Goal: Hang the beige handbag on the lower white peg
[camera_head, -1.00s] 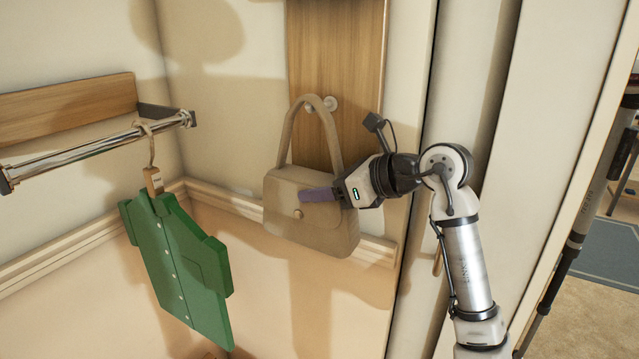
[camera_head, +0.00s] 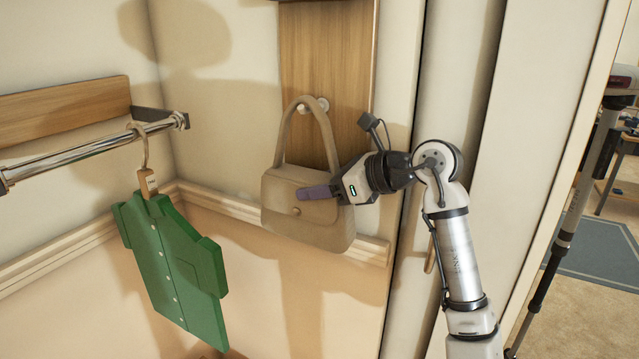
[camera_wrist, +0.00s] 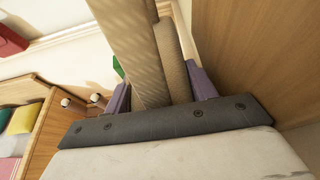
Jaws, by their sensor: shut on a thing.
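The beige handbag (camera_head: 312,225) hangs upright in front of a wooden board, its handle arched upward. My gripper (camera_head: 318,193) is shut on the bag's upper right part, with one purple finger across the flap. In the wrist view the bag's beige strap (camera_wrist: 150,75) rises between the purple fingers of my gripper (camera_wrist: 160,95). Two round white pegs show at the top of the handle: one peg (camera_head: 302,108) inside the loop just under the arch, the other peg (camera_head: 322,104) at its right edge. I cannot tell whether the strap rests on a peg.
A green shirt (camera_head: 172,265) hangs from a metal rod (camera_head: 90,150) on the left. The wooden board (camera_head: 335,55) is on the wall behind the bag. A white ledge (camera_head: 225,203) runs along the wall behind the bag.

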